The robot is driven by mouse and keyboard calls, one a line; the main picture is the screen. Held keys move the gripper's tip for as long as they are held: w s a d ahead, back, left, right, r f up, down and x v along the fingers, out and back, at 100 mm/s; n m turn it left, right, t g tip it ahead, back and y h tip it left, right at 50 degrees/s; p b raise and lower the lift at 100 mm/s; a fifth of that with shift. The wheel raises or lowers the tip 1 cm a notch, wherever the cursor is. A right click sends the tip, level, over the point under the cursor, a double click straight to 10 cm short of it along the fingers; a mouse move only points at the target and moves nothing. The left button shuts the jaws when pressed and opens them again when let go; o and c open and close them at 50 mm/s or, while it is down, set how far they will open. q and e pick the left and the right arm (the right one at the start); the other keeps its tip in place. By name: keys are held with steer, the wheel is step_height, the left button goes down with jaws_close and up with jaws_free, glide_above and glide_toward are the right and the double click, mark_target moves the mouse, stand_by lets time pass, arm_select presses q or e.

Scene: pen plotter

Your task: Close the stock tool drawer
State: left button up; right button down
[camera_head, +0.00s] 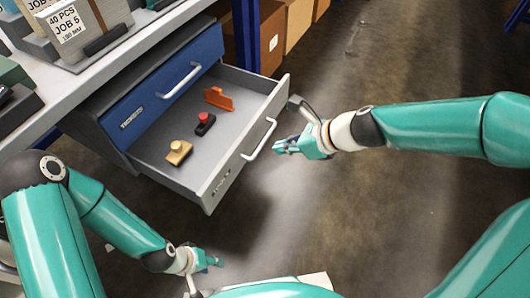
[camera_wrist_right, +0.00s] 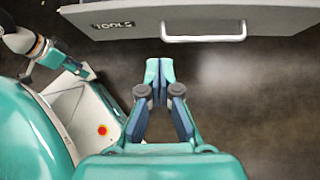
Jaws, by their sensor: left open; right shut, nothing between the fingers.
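The stock tool drawer (camera_head: 238,166) is the lower drawer of a grey cabinet and stands pulled far out. Its front has a light bar handle (camera_head: 261,140) and a label. In the right wrist view the drawer front (camera_wrist_right: 140,14) reads "TOOLS", with the handle (camera_wrist_right: 203,36) below its edge. My right gripper (camera_head: 278,147) is shut and empty, just in front of the handle in the head view. In the wrist view its fingertips (camera_wrist_right: 160,62) are apart from the front, left of the handle. My left gripper (camera_head: 218,262) is open and empty, low and away from the drawer.
Inside the drawer lie an orange piece (camera_head: 218,98), a black item with a red knob (camera_head: 205,122) and a tan block (camera_head: 178,153). A blue upper drawer (camera_head: 165,88) is shut above. Cardboard boxes (camera_head: 272,40) stand behind. The floor (camera_head: 390,210) to the right is clear.

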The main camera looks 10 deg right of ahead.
mark_target(238, 148)
steer(key=b+x, duration=0.1)
steer(key=x, duration=0.3)
steer(key=a+r+b+x, duration=0.1)
steer(key=x, duration=0.2)
steer(key=w+b+x, duration=0.1)
steer(key=b+x, duration=0.1)
steer(key=x, duration=0.2)
steer(key=shift+w+a+r, duration=0.15)
steer(key=shift+w+a, duration=0.05)
steer(key=shift+a, duration=0.15)
steer(key=shift+w+a, duration=0.2)
steer(key=shift+a, duration=0.1)
steer(key=shift+w, duration=0.1)
